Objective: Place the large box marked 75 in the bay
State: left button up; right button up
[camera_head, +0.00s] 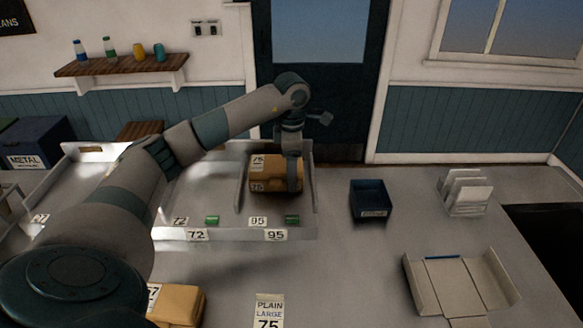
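A large tan box (268,178) carries white labels that read 75. It is within or just above the right compartment of a pale divided tray (226,233), the bay marked 95 (276,235). My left arm reaches over from the left, and its gripper (293,178) points down at the right part of the box. One grey finger overlaps the box's front; the other finger is hidden, so its grip is unclear. A card (268,311) reading PLAIN LARGE 75 shows at the bottom edge. My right gripper is not in view.
The bay marked 72 (197,235) is left of the box, partly behind my arm. Another tan box (182,303) lies at the lower left. A blue bin (371,201), a white rack (467,192) and an open flat carton (455,285) stand right. The middle counter is clear.

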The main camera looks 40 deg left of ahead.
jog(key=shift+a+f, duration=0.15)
pick_arm(q)
jog(key=o, duration=1.3)
jog(key=shift+c, duration=0.2)
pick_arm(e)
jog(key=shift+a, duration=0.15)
pick_arm(q)
jog(key=shift+r, duration=0.15)
jog(key=shift+r, duration=0.25)
notch_tip(320, 180, up, 9)
jog(key=b, duration=0.3)
jog(key=shift+s+d, duration=0.1)
jog(key=shift+d, duration=0.05)
jog(key=shift+s+r, duration=0.1)
jog(key=shift+r, duration=0.95)
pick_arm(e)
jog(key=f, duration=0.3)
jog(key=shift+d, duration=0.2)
